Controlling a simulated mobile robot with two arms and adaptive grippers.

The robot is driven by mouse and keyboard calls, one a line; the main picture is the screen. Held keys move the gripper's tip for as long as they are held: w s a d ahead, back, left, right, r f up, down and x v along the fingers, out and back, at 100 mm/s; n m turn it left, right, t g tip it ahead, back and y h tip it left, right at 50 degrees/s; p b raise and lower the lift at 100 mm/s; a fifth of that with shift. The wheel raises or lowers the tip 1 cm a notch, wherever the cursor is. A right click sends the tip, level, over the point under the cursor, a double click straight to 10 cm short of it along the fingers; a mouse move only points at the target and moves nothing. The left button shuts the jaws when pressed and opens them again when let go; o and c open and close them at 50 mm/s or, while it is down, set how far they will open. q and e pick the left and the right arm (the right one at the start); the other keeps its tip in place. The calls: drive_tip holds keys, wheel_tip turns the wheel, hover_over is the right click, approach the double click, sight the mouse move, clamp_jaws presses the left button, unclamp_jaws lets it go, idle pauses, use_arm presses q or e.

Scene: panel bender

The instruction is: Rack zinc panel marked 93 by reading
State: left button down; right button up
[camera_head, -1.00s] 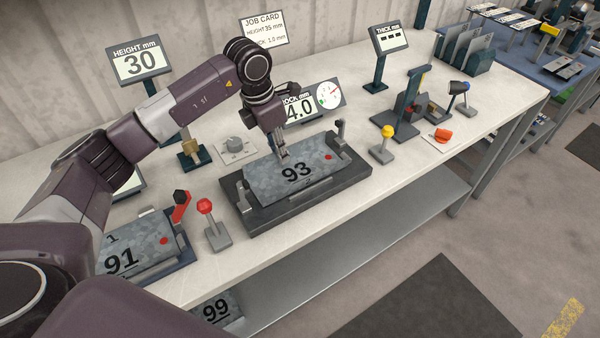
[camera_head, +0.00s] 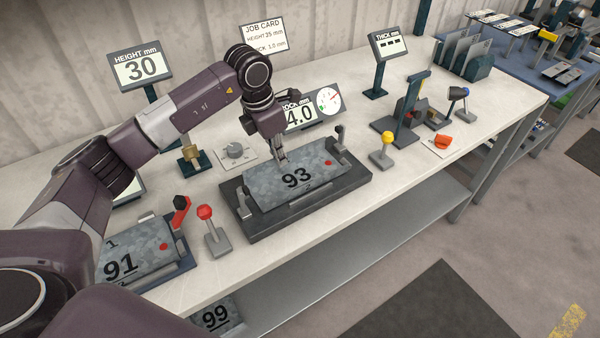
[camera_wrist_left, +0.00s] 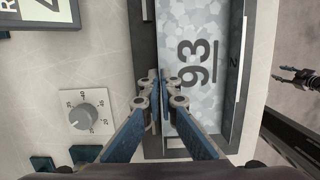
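The grey zinc panel marked 93 (camera_head: 310,168) lies on the dark bed of the bender (camera_head: 262,226), near the middle of the bench. The wrist view shows its number sideways (camera_wrist_left: 197,63). My left gripper (camera_head: 280,162) points down at the panel's far edge. In the wrist view its fingertips (camera_wrist_left: 160,85) are nearly together, with the panel's edge line running between them. A slotted rack (camera_head: 480,67) with upright plates stands at the bench's far right end. My right gripper (camera_wrist_left: 288,76) shows small at the wrist view's right, apart from the bench; its opening is unclear.
Panel 91 (camera_head: 140,246) lies at the left; panel 99 (camera_head: 222,312) is below the bench. Red-knobbed (camera_head: 208,220) and yellow-knobbed (camera_head: 384,148) levers flank the bender. A thickness display (camera_head: 390,42) reads dashes. A height display (camera_head: 140,68) reads 30. A dial (camera_head: 236,152) stands behind.

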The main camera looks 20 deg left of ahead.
use_arm(q)
drive_tip(key=shift+r, duration=0.15)
drive_tip(key=shift+r+p, duration=2.2)
drive_tip(key=shift+r, duration=1.45)
